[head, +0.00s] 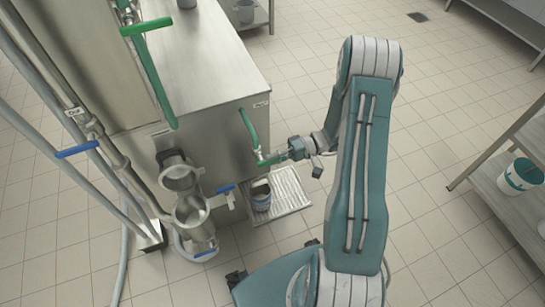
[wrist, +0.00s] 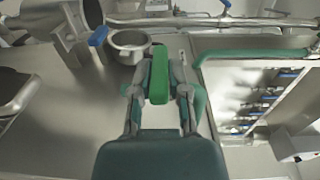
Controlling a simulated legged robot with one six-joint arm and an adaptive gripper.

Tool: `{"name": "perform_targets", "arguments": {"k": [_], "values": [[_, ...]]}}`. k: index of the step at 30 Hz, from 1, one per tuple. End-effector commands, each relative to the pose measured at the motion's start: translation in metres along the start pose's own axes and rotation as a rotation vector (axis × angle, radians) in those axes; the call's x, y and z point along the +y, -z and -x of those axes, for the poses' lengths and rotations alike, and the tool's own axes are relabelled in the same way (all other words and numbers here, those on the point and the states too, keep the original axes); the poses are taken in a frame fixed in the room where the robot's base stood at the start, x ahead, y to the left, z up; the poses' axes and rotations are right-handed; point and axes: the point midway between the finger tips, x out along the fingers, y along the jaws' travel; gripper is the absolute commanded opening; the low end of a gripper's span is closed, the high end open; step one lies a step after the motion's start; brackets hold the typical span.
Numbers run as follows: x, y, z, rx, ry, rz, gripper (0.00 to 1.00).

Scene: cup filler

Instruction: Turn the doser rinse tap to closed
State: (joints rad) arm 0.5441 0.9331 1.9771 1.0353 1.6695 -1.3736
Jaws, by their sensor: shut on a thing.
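A green tap lever (head: 270,159) sits at the front right corner of the steel machine, below a green pipe (head: 248,127). My gripper (head: 284,155) reaches it from the right and is shut on it. In the wrist view the green lever (wrist: 159,80) stands between the two fingers of my gripper (wrist: 159,92), one finger on each side. The tap's body is mostly hidden behind the lever and fingers. The tap labels are too small to read surely.
A steel machine (head: 205,60) stands behind the tap. A cup (head: 261,196) stands on a ribbed drain tray (head: 289,193) below. Blue-handled taps (head: 226,188) and steel funnels (head: 192,212) are to the left. A shelf with a white bucket (head: 520,174) is at right. Tiled floor between is clear.

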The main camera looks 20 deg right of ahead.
Motion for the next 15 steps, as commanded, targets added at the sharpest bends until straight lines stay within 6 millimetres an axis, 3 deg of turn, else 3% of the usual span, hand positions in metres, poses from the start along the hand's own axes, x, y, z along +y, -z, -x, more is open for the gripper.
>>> {"name": "perform_targets", "arguments": {"k": [15], "values": [[0.0049, -0.0025, -0.0004, -0.004, 0.032, -0.007, 0.0]]}}
